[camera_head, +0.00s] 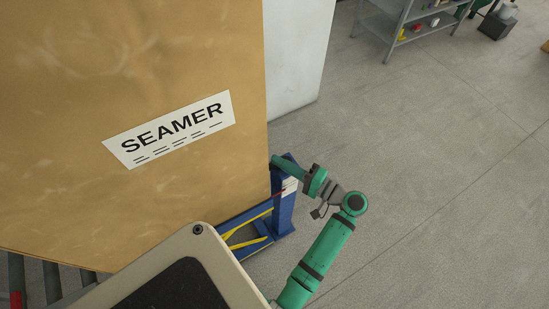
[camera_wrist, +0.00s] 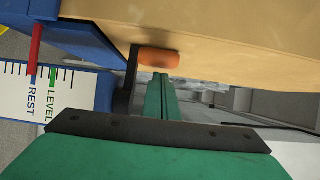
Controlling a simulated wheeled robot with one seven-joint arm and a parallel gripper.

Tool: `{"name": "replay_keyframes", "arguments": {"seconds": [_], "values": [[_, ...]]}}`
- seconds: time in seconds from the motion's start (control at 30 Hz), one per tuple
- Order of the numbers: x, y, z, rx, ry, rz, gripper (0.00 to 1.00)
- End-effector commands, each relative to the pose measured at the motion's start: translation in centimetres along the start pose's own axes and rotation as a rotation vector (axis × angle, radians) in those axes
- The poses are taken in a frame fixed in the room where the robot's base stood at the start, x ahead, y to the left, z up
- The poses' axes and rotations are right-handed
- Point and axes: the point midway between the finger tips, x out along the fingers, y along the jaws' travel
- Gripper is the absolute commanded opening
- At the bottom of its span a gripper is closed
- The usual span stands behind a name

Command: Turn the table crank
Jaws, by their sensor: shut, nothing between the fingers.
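The crank shows in the wrist view as an orange handle grip (camera_wrist: 158,60) on a dark crank arm (camera_wrist: 131,75), close under the tan panel. My gripper (camera_wrist: 160,82) has its green fingers together, with nothing between them. Their tips are just below the orange grip in the picture; I cannot tell whether they touch it. A white scale plate (camera_wrist: 15,95) on the blue frame reads REST and LEVEL, and the red pointer (camera_wrist: 36,45) stands at the REST mark. In the head view my gripper (camera_head: 279,162) is by the blue post (camera_head: 285,212); the crank is hidden there.
The large tan box with the SEAMER label (camera_head: 170,128) fills the left of the head view, beside the gripper. Blue and yellow lift parts (camera_head: 245,232) stand below it. A grey shelf (camera_head: 395,30) is far at the back. The floor (camera_head: 430,190) to the right is clear.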

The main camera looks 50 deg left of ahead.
Motion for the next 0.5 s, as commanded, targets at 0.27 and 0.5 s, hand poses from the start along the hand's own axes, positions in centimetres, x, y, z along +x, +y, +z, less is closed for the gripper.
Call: {"name": "replay_keyframes", "arguments": {"seconds": [0.27, 0.5], "values": [[-5.3, 0.0, -0.1, 0.000, 0.004, 0.001, 0.00], [-7.8, 0.0, -0.1, 0.000, 0.001, 0.001, 0.00]]}}
